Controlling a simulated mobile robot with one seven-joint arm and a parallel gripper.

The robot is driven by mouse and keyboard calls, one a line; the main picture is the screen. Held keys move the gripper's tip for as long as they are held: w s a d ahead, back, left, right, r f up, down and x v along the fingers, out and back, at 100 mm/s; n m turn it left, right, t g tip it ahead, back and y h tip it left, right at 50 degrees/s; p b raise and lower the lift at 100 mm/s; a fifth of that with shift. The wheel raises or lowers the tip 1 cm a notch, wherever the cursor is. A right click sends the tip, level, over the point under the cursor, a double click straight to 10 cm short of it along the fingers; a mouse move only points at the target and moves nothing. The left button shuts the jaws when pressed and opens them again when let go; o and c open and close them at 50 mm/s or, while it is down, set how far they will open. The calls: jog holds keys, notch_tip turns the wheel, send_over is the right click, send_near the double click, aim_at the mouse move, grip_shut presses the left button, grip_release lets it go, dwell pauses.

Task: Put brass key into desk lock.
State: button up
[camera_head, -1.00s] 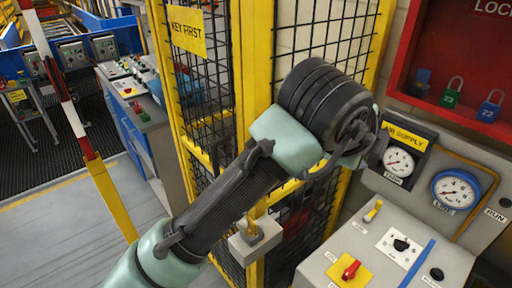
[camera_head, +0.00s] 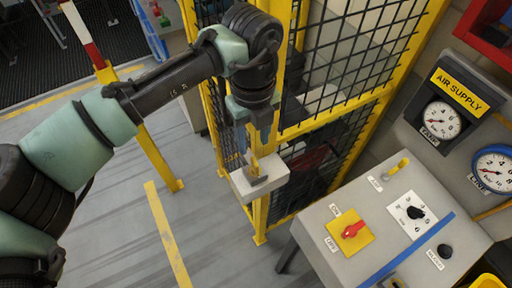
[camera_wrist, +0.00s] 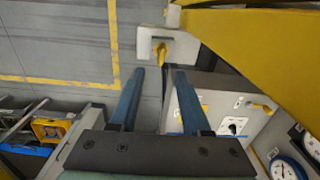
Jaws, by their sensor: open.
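The brass key (camera_head: 257,170) stands in a pale box on the yellow fence post. It also shows in the wrist view (camera_wrist: 162,47), at the top centre. My gripper (camera_head: 254,145) points down over the box with its blue fingers open. In the wrist view the fingertips (camera_wrist: 158,70) lie either side of the line to the key, with nothing between them. I cannot tell whether they are level with the key. The desk lock appears to be the black round fitting on a white plate (camera_head: 414,213) on the grey sloped desk; it also shows in the wrist view (camera_wrist: 233,127).
The mesh fence (camera_head: 345,75) stands close behind my gripper. The grey desk (camera_head: 318,228) carries a red switch (camera_head: 352,230), a yellow lever (camera_head: 398,167) and a black button (camera_head: 444,251). Gauges (camera_head: 440,119) stand behind it. Open floor (camera_head: 210,235) lies left of the desk.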

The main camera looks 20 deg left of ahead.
aim_at(255, 162)
jog(key=f+p, duration=0.2)
jog(key=f, duration=0.8)
jog(key=shift+w, duration=0.2)
grip_shut()
jog(key=shift+r, duration=0.15)
jog(key=shift+r+p, duration=1.6)
jog(key=shift+r, duration=0.1)
